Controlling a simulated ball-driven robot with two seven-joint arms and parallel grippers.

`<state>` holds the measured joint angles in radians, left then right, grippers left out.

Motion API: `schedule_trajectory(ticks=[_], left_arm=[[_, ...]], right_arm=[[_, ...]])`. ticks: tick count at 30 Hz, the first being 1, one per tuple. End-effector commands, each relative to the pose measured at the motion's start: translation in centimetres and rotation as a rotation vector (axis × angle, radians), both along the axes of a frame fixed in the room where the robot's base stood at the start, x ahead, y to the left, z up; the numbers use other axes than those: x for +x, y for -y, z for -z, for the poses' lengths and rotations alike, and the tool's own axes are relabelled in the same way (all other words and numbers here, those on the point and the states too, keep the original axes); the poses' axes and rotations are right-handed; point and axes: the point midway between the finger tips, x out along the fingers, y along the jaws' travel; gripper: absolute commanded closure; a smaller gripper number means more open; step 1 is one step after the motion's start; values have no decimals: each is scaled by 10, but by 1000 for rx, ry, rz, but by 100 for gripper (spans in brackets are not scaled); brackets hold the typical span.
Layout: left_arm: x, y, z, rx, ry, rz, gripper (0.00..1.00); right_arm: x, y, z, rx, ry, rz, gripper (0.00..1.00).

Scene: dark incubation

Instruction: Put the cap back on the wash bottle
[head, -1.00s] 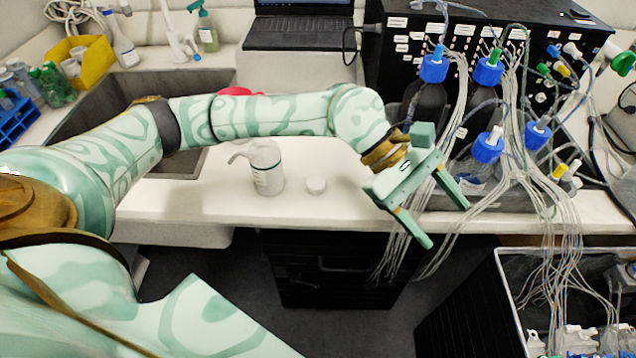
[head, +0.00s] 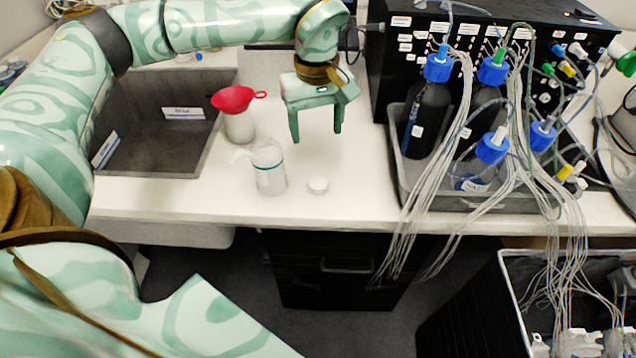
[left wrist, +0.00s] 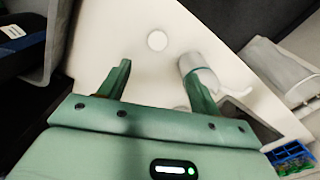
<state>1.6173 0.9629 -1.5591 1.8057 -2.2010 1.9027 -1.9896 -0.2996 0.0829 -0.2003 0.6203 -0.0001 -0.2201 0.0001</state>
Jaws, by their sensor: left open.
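The wash bottle (head: 268,178) stands upright on the white counter, translucent with a pale spout pointing left. A small white round cap (head: 318,184) lies on the counter just right of the bottle, apart from it. My left gripper (head: 316,136) is open and empty above the counter, behind the cap in the head view, with its fingers pointing down. In the left wrist view the cap (left wrist: 157,40) lies beyond the gap between the fingertips (left wrist: 158,68). The bottle (left wrist: 191,62) shows there by the right finger, which partly hides it. My right gripper is not in view.
A container with a red funnel (head: 234,100) stands behind the bottle, beside the sink (head: 190,160). A grey tray (head: 410,178) with blue-capped bottles and hanging tubes is at right. The counter between cap and tray is clear.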

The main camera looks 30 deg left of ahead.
Motion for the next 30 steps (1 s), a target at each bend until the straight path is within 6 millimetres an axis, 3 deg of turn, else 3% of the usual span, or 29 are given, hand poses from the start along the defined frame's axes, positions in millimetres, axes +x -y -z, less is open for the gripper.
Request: schedule_trajectory(ticks=[9,13,30], left_arm=[[0,0,72,-2,-6,-1,36],[0,0,92,-1,-3,0,36],[1,0,106,-2,-1,0,36]], right_arm=[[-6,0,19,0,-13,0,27],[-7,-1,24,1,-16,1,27],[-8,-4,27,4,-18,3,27]])
